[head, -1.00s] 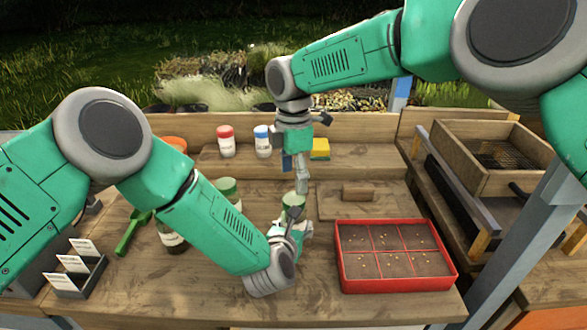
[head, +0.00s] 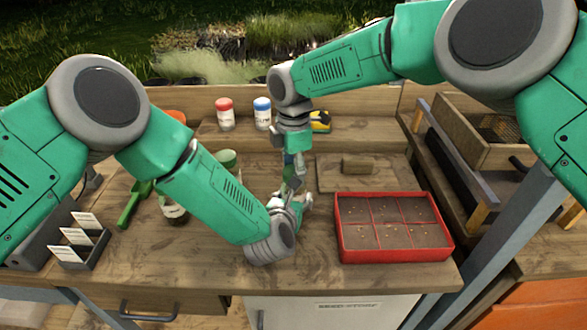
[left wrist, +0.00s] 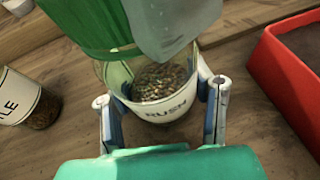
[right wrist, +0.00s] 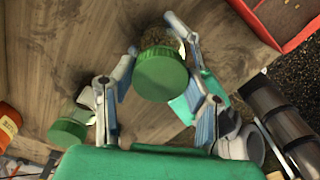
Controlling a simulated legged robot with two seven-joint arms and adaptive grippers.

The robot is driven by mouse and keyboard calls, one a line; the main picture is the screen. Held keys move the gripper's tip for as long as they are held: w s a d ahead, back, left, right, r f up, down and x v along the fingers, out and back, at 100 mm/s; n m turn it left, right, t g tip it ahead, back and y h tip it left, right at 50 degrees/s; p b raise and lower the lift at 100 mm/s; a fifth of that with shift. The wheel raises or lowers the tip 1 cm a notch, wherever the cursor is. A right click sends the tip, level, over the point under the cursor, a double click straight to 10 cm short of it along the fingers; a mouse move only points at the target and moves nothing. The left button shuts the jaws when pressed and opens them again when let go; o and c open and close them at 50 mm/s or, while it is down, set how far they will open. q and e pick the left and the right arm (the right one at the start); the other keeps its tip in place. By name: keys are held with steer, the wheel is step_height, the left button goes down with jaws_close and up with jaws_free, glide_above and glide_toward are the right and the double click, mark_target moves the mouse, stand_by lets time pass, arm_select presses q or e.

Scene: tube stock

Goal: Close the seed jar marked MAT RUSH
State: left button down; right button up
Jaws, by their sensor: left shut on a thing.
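The seed jar (left wrist: 160,85), its label reading RUSH in the left wrist view, is clear with brown seeds inside. My left gripper (left wrist: 163,100) is shut around it, one finger on each side. It also shows in the head view (head: 292,203). A green lid (right wrist: 160,75) is at the jar's top in the right wrist view; I cannot tell whether it is seated. My right gripper (right wrist: 160,70) points down from above, with its fingers on either side of the lid; whether they press on it is unclear. In the head view my arms mostly hide the jar.
Another green-lidded jar (head: 226,158) and a dark labelled jar (head: 174,208) stand to the left. A red seed tray (head: 392,255) is close on the right. A wooden board (head: 390,178) lies behind it. Red-capped (head: 225,115) and blue-capped (head: 262,114) bottles stand on the back shelf.

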steer(key=m, duration=0.2)
steer(key=shift+m, duration=0.4)
arm_select(q)
steer(key=shift+d, duration=0.1)
arm_select(e)
steer(key=m, duration=0.5)
steer(key=shift+w, duration=0.1)
arm_select(q)
steer(key=shift+s, duration=0.1)
arm_select(e)
steer(key=m, duration=0.4)
steer(key=shift+m, duration=0.3)
steer(key=m, duration=0.4)
steer(key=shift+a, duration=0.1)
steer(key=o, duration=1.3)
